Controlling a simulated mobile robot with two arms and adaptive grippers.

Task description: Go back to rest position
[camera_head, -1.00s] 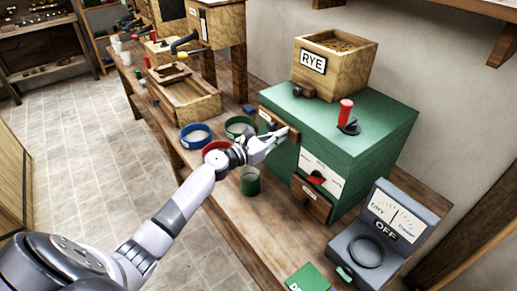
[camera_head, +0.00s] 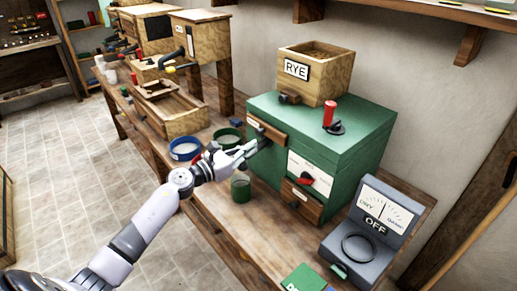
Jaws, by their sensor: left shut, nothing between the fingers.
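My left gripper (camera_head: 250,147) is shut and empty. It is at the left front of the green mill (camera_head: 325,135), just below a wooden slat (camera_head: 266,131) on the mill's side. I cannot tell whether the fingertips touch the mill. My left arm comes in from the lower left, over the bench edge. The gripper hides part of a red-rimmed sieve. My right gripper is not in view.
A green cup (camera_head: 240,188) stands just below the gripper. Blue (camera_head: 184,150) and green (camera_head: 228,135) sieves are behind it. A grey meter (camera_head: 362,225) reading OFF stands at the right. The floor (camera_head: 75,190) on the left is clear.

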